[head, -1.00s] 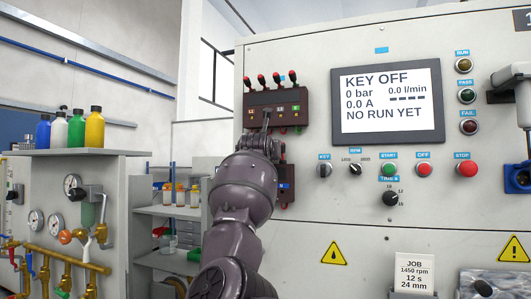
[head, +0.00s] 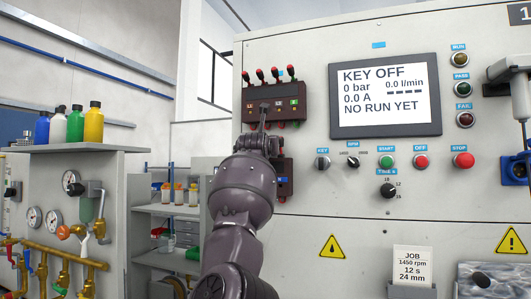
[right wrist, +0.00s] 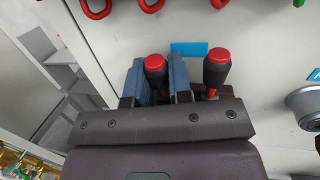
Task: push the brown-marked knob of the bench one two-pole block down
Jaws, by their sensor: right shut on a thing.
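The lower two-pole block (head: 285,168) is on the panel below a wider block with several red-tipped levers. My right gripper (head: 262,145) covers its left part in the head view; a blue mark shows on its right part. In the right wrist view two black knobs with red tops stand side by side. My right gripper (right wrist: 158,82) is shut on the left knob (right wrist: 155,63), between its blue finger pads. The right knob (right wrist: 217,66) stands free beside the right finger. I see no brown mark; the gripper hides that side. My left gripper is not in view.
The wider block (head: 275,102) is just above, with red and green loops (right wrist: 150,5) under it. The screen (head: 385,95) reads KEY OFF. A key switch (head: 322,163) and push buttons are to the right. A shelf (head: 165,210) stands left of the panel.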

